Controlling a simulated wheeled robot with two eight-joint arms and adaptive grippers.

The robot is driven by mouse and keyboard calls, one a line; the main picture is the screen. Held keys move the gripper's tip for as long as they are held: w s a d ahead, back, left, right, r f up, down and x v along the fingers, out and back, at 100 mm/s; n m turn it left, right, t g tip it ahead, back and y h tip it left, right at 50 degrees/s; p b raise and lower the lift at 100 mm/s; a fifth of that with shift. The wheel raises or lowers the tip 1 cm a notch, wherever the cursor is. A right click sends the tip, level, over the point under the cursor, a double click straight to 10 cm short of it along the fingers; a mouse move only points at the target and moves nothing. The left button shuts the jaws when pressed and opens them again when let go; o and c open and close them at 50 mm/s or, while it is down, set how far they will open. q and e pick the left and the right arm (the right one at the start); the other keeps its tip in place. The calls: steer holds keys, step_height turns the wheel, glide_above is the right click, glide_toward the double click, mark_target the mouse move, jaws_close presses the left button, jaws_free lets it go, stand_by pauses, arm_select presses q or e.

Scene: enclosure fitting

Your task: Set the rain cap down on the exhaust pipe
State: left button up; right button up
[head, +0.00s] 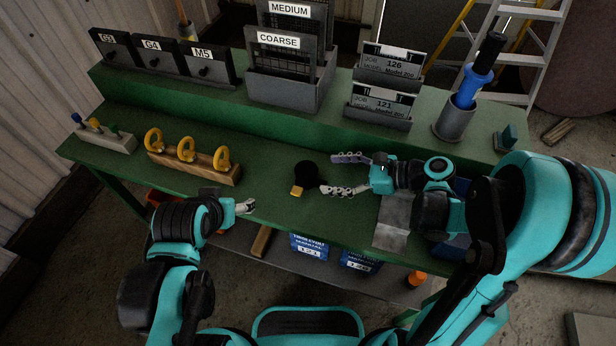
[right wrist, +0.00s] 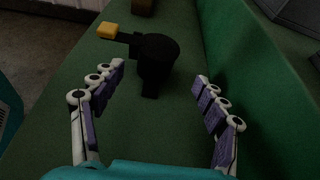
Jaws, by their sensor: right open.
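The black rain cap (head: 306,171) has a flat round top and a short arm ending in a yellow block (head: 297,190). In the right wrist view the cap (right wrist: 158,47) sits over a dark upright part (right wrist: 150,85), seemingly the exhaust pipe. The two blacks merge, so I cannot tell how the cap is seated. My right gripper (head: 348,174) is open, just right of the cap. In its wrist view its spread fingers (right wrist: 158,108) are apart from the cap, with nothing between the tips. My left gripper (head: 246,206) is near the bench's front edge, left of the cap; its finger gap is unclear.
The green bench (head: 270,185) has free room around the cap. A wooden block with yellow rings (head: 190,167) stands to the left, and a grey block with small pegs (head: 103,137) farther left. A raised shelf behind holds labelled bins (head: 290,75) and a blue tool in a cup (head: 455,120).

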mark_target(317, 176)
steer(key=x, duration=0.2)
steer(key=b+x, duration=0.1)
steer(key=x, duration=0.1)
steer(key=b+x, duration=0.1)
steer(key=x, duration=0.1)
steer(key=shift+s+a+f, duration=0.2)
steer(key=shift+a+f, duration=0.1)
steer(key=shift+a, duration=0.1)
steer(key=shift+w+a+b, duration=0.2)
steer(key=shift+a+b, duration=0.1)
steer(key=shift+a, duration=0.05)
steer(key=c, duration=1.5)
